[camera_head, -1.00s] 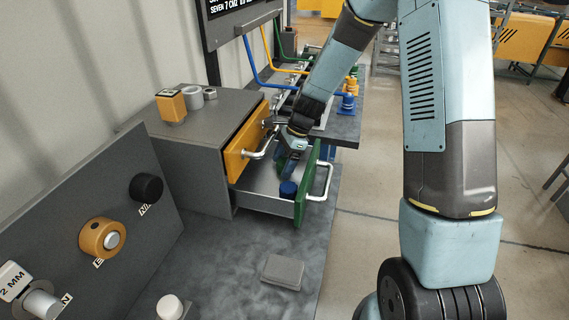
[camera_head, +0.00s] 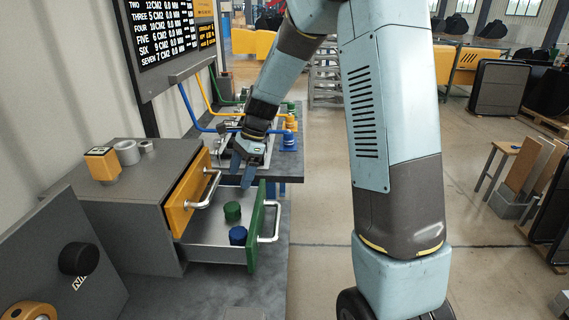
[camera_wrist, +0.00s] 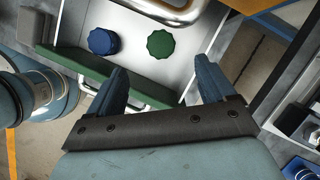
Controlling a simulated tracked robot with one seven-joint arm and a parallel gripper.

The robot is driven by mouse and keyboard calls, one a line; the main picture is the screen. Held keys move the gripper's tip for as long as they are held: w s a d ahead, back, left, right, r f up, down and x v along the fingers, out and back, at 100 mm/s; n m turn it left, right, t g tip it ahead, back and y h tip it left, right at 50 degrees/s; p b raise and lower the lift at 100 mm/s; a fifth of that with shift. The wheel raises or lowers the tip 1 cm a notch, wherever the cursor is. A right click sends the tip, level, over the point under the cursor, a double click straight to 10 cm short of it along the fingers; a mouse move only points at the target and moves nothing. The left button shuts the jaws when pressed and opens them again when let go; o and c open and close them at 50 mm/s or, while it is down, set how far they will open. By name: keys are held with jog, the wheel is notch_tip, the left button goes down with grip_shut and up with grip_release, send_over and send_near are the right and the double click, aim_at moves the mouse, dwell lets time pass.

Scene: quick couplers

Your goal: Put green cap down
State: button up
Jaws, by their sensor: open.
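The green cap (camera_head: 232,211) stands on the metal floor of the open lower drawer (camera_head: 200,232), which has a green front. A blue cap (camera_head: 238,235) stands close to it, nearer the camera. My gripper (camera_head: 243,178) is open and empty, above the drawer and apart from both caps. In the wrist view, the green cap (camera_wrist: 160,44) shows just beyond the gap between my spread fingers (camera_wrist: 162,74), with the blue cap (camera_wrist: 103,41) to its left.
The yellow-fronted upper drawer (camera_head: 187,195) is partly open beside and above the green one. A yellow block (camera_head: 102,165) and grey rings (camera_head: 127,152) stand on the cabinet top. Behind is a bench with blue, yellow and green hoses and couplers (camera_head: 289,142).

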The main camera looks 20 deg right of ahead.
jog(key=s+d+r+n+t+h, duration=0.1)
jog(key=s+d+r+n+t, duration=0.1)
jog(key=s+d+r+n, duration=0.35)
jog(key=s+d+r+n+t+h, duration=0.1)
jog(key=s+d+r+n, duration=0.1)
jog(key=s+r, duration=0.55)
jog(key=s+d+r+n+t+h, duration=0.1)
jog(key=s+d+r+n+t, duration=0.1)
jog(key=s, duration=0.5)
jog(key=s+d+r+n+t+h, duration=0.1)
jog(key=s+d+r+n+t, duration=0.1)
jog(key=s+d+r+n, duration=0.2)
jog(key=s+d+n, duration=0.1)
jog(key=s, duration=0.2)
jog(key=shift+s+n, duration=0.15)
jog(key=shift+n, duration=0.2)
jog(key=shift+c, duration=0.2)
